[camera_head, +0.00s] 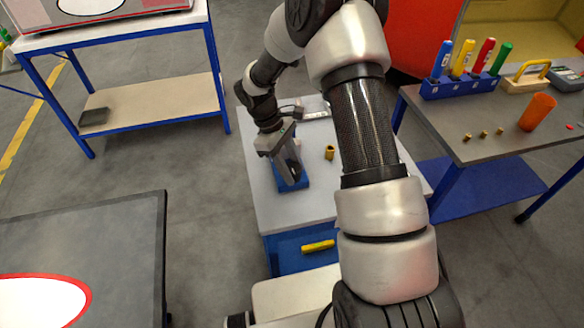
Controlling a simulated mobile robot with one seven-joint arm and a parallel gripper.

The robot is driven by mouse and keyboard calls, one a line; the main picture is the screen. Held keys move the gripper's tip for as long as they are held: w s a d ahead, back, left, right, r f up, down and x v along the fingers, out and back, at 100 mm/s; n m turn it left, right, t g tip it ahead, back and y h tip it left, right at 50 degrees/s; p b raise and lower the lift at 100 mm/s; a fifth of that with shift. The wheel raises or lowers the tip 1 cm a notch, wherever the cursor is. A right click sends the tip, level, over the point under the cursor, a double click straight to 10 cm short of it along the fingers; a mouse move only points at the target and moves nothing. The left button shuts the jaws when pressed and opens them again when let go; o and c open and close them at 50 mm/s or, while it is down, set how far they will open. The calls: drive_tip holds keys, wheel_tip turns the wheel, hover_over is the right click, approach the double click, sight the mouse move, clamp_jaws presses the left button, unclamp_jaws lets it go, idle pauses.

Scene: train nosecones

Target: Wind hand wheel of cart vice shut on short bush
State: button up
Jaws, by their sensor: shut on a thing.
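The blue cart vice (291,183) sits on the pale top of the cart (262,205), left of my forearm. My gripper (290,160) points down at the vice from above and is shut, at the place of the hand wheel. The wheel itself is hidden by the gripper, and the contact is too small to see clearly. I cannot see whether a bush is between the vice jaws. One brass bush (330,153) stands on the cart top just right of the vice, apart from it.
A yellow handle (318,246) is on the cart's front. A right bench (500,150) bears small brass pieces, an orange cup (537,111) and a blue rack (460,85). A dark-edged table (130,215) is at lower left.

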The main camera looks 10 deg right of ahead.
drive_tip(key=shift+m+g, duration=0.3)
drive_tip(key=shift+m, duration=0.5)
drive_tip(key=o, duration=1.1)
drive_tip(key=shift+c, duration=0.2)
drive_tip(key=v, duration=1.7)
drive_tip(key=shift+d+r, duration=0.25)
drive_tip(key=shift+r, duration=0.1)
